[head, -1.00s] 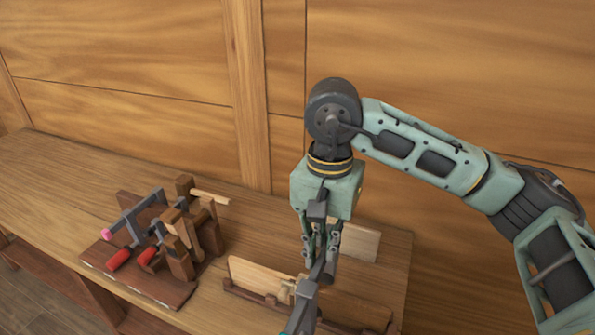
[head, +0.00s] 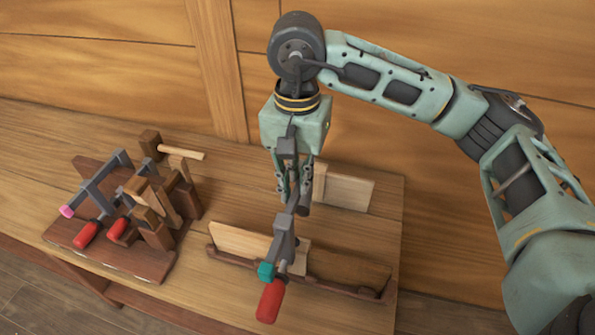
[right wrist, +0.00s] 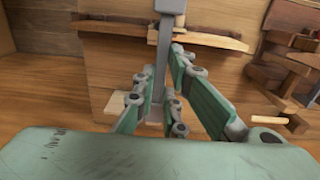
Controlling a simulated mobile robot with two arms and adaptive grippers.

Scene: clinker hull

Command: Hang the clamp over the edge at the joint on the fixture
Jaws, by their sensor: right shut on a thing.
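My right gripper (head: 294,193) is shut on the grey bar of a clamp (head: 284,242). The clamp has a teal pad and a red handle at its near, lower end. The bar also shows between the fingers in the right wrist view (right wrist: 165,60). The clamp hangs in front of the fixture (head: 375,292), a dark low rail holding a pale board (head: 240,241) on the left and a browner board (head: 345,272) on the right. The clamp partly covers the area where the boards meet. I cannot tell whether it touches them. My left gripper is not in view.
A dark wooden rack (head: 120,258) on the left holds other clamps with red handles and a mallet (head: 182,152). The bench is bare between rack and fixture. A plank wall stands behind.

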